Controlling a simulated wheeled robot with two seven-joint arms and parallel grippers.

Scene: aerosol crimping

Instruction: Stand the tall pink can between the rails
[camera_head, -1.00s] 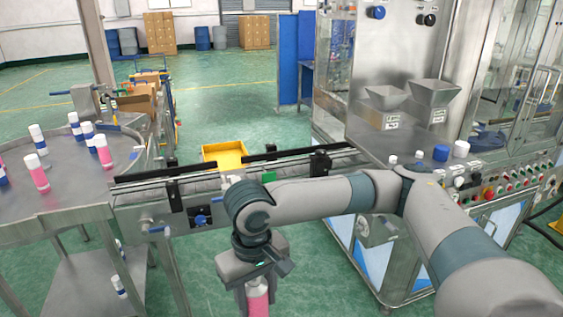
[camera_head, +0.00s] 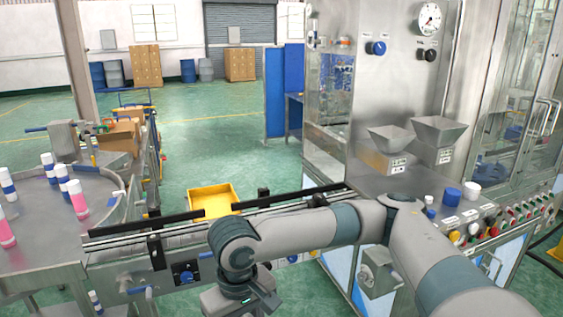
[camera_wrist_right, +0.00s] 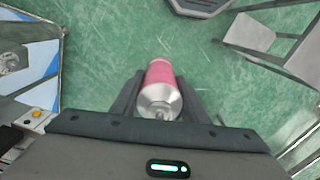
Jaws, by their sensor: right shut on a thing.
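My right gripper (camera_wrist_right: 160,100) is shut on a pink can (camera_wrist_right: 160,73) with a bare metal end, seen end-on between the two fingers in the right wrist view. Green floor shows beyond the can. In the head view only the upper body of this gripper shows at the bottom edge, on the near side of the conveyor; its fingers and the can are out of frame. The black rails (camera_head: 290,200) run along the conveyor (camera_head: 200,233), with no can seen between them; my arm hides part of it. My left gripper is not in view.
A round steel table (camera_head: 35,262) at left carries pink cans (camera_head: 76,199) and blue-and-white cans (camera_head: 49,168). A yellow bin (camera_head: 212,197) lies behind the conveyor. The steel machine (camera_head: 385,90) with hoppers and a button panel stands at right.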

